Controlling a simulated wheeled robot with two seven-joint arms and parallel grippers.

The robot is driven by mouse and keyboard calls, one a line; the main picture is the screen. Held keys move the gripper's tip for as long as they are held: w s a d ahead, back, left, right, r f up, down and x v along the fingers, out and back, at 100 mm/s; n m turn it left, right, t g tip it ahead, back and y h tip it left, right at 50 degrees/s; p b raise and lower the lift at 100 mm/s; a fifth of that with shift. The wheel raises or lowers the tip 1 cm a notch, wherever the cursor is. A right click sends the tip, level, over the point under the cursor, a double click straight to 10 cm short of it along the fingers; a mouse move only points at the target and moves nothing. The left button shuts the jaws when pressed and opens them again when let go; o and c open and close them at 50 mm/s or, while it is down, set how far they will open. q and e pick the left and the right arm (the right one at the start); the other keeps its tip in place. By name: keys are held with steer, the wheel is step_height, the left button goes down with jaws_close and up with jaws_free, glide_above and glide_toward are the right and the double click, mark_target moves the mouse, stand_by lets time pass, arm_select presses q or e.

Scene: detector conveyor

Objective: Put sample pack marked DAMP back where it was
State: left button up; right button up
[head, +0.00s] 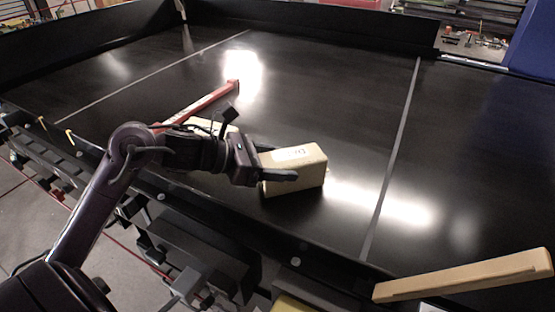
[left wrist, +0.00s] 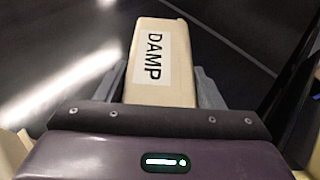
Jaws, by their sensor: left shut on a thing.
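The sample pack marked DAMP (head: 309,172) is a tan block with a white label on its top. It stands on or just above the black conveyor belt near the front edge; I cannot tell if it touches. My left gripper (head: 281,166) is shut on the pack from its left side. In the left wrist view the pack (left wrist: 160,85) lies between the two fingers, and its label reads DAMP. My right gripper is not in view.
The black belt (head: 330,90) has pale cross lines (head: 402,130). A red bar (head: 205,102) lies behind my left arm, with another tan block (head: 205,125) partly hidden by the arm. A wooden bar (head: 465,275) is at the front right. The belt right of the pack is clear.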

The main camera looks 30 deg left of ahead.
arm_select(q)
steer(key=o, duration=0.9)
steer(key=shift+f, duration=0.1)
steer(key=o, duration=0.4)
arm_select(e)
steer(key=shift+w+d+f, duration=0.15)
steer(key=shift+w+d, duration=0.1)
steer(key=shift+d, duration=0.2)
